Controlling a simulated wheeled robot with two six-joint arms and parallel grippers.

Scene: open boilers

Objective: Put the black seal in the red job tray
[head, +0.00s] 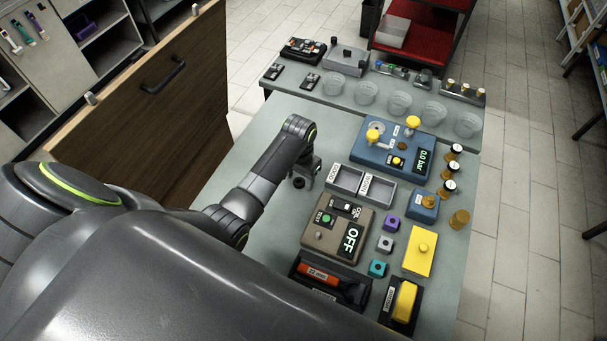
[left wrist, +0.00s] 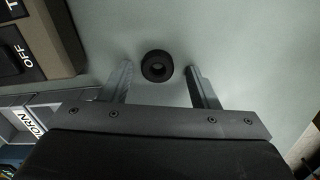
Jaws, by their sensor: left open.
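The black seal (left wrist: 157,66) is a small thick ring lying flat on the grey-green bench. In the left wrist view it sits between the tips of my open left gripper (left wrist: 160,78), with a gap on each side. In the head view the seal (head: 298,183) shows just below my left gripper (head: 305,172), which points down at the bench. I cannot make out a red job tray for certain; a red-shelved rack (head: 451,5) stands at the back right. My right gripper is not in view.
Two grey labelled trays (head: 361,183) lie right of the gripper. A brown box marked OFF (head: 322,237) and a blue gauge unit (head: 370,150) stand close by. Clear cups (head: 367,92) line the back. Bare bench lies around the seal.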

